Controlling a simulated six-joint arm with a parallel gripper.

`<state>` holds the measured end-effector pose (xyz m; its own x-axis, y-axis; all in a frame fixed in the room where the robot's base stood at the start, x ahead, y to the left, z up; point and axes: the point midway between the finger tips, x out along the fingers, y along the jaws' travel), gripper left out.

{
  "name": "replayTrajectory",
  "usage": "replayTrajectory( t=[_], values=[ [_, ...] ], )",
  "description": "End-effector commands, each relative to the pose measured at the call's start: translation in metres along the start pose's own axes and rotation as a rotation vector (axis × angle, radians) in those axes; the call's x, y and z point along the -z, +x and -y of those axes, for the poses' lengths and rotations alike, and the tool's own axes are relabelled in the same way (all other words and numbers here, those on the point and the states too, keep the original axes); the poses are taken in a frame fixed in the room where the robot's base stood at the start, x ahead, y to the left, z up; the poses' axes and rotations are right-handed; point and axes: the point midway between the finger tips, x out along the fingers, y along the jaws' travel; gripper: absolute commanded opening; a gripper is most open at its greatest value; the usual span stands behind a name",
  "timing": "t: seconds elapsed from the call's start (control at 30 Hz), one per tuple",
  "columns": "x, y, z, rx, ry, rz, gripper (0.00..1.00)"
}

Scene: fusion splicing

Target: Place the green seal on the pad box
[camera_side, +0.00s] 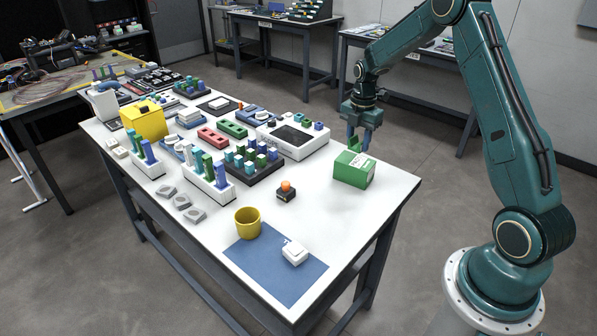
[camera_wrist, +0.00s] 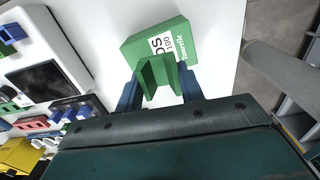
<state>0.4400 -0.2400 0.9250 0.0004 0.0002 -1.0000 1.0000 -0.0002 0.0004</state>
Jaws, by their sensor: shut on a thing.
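The pad box (camera_side: 355,171) is a green box with a white label, standing near the table's right edge. It also shows in the wrist view (camera_wrist: 187,41) with white lettering, partly hidden by my gripper. My gripper (camera_side: 359,141) is over the box, pointing down. In the wrist view, its blue fingers (camera_wrist: 159,90) are shut on the green seal (camera_wrist: 160,73), a small folded green piece. The seal (camera_side: 354,146) is at the box's top in the side view. I cannot tell whether it touches the box.
A white splicer (camera_side: 301,140) with a dark screen stands left of the box. A black block with an orange top (camera_side: 286,191) sits in front. The table's right front is clear.

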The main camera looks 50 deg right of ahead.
Motion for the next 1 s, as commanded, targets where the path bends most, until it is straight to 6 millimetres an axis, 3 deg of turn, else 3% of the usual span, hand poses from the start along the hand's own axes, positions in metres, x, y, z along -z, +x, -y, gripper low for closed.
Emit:
replayTrajectory(
  t=[0.33,0.87,0.9,1.0],
  values=[
    [0.000,0.036,0.000,0.001,0.000,-0.001,0.15],
    [0.000,0.043,0.000,0.001,0.000,0.000,0.15],
    [0.000,0.043,0.000,0.000,0.000,0.000,0.46],
    [0.000,0.042,0.000,0.000,0.000,0.000,0.60]
  ],
)
